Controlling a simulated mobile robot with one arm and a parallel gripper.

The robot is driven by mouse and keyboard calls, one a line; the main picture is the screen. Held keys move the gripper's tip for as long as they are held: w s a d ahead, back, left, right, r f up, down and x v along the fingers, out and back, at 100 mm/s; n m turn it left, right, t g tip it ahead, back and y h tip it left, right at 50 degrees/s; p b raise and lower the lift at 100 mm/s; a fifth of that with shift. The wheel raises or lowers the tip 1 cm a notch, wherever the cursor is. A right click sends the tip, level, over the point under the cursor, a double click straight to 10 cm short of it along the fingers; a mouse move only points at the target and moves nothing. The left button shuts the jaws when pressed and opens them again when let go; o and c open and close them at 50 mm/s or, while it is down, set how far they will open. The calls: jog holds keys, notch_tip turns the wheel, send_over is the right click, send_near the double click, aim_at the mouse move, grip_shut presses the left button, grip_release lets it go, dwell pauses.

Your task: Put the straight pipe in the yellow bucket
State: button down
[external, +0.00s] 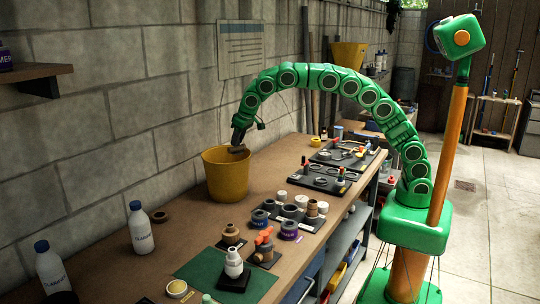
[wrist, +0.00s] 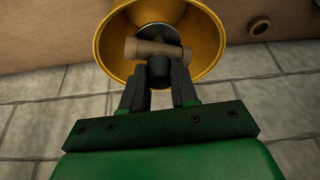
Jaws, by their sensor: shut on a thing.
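The yellow bucket (external: 227,178) stands upright on the workbench near the wall. My gripper (external: 238,142) is above its mouth, pointing down. In the wrist view, my gripper (wrist: 167,65) is shut on the straight pipe (wrist: 145,48), a short tan-brown tube lying crosswise at the fingertips. The pipe appears over the opening of the bucket (wrist: 212,45). In the external view the pipe (external: 237,150) is small and dark, around rim height. A dark grey round shape (wrist: 157,33) shows behind the pipe inside the bucket; I cannot tell what it is.
White bottles (external: 140,228) and a brown ring (external: 159,216) stand left of the bucket. Black trays (external: 325,178) with fittings lie to the right. A green mat (external: 208,272) with a white fitting (external: 233,262) is at the front. Bare bench surrounds the bucket.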

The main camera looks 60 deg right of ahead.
notch_tip(320, 180, down, 10)
dwell(0.6)
jog(key=shift+f, duration=0.65)
jog(key=c, duration=0.9)
grip_release()
jog(key=shift+o, duration=0.2)
jog(key=v, duration=1.3)
jog(key=shift+w, duration=0.2)
jog(key=shift+r, duration=0.15)
